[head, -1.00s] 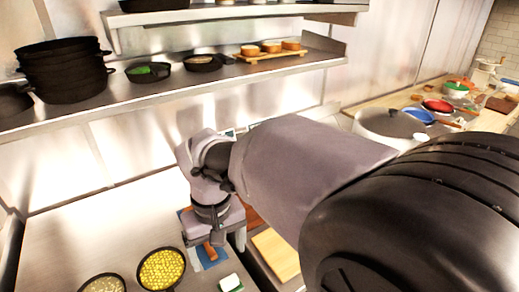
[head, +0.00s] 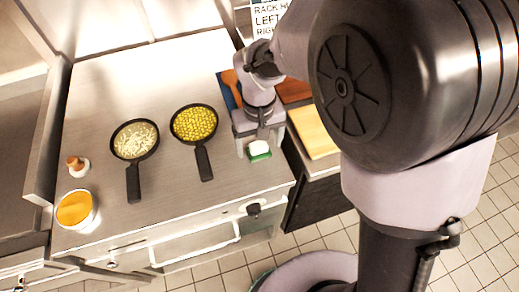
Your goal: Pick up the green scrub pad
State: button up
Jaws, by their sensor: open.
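A small block with a white top and a green lower edge, which looks like the green scrub pad (head: 260,155), lies on the steel counter near its right front part. My gripper (head: 260,148) is open, with its two fingers pointing down to the left and right of the pad in the picture. The pad shows between and just in front of the fingers. I cannot tell how high the fingertips are above the counter, or whether they touch the pad.
Left of my gripper are a pan of yellow pieces (head: 194,123) and a pan of pale shreds (head: 134,140). An orange-topped container (head: 76,209) stands far left. A light cutting board (head: 314,132) is to the right.

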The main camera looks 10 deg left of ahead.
jog(key=shift+f, duration=0.7)
jog(key=shift+r, duration=0.15)
jog(key=shift+c, duration=0.4)
jog(key=c, duration=1.4)
jog(key=shift+r, duration=0.15)
jog(key=shift+r+p, duration=0.3)
jog(key=shift+p, duration=0.05)
jog(key=r+p, duration=0.2)
jog(key=r, duration=0.1)
jog(key=shift+s+a, duration=0.15)
jog(key=shift+s, duration=0.15)
jog(key=s+a+r+p, duration=0.1)
jog(key=s+a+p, duration=0.1)
jog(key=s, duration=1.3)
jog(key=shift+a, duration=0.65)
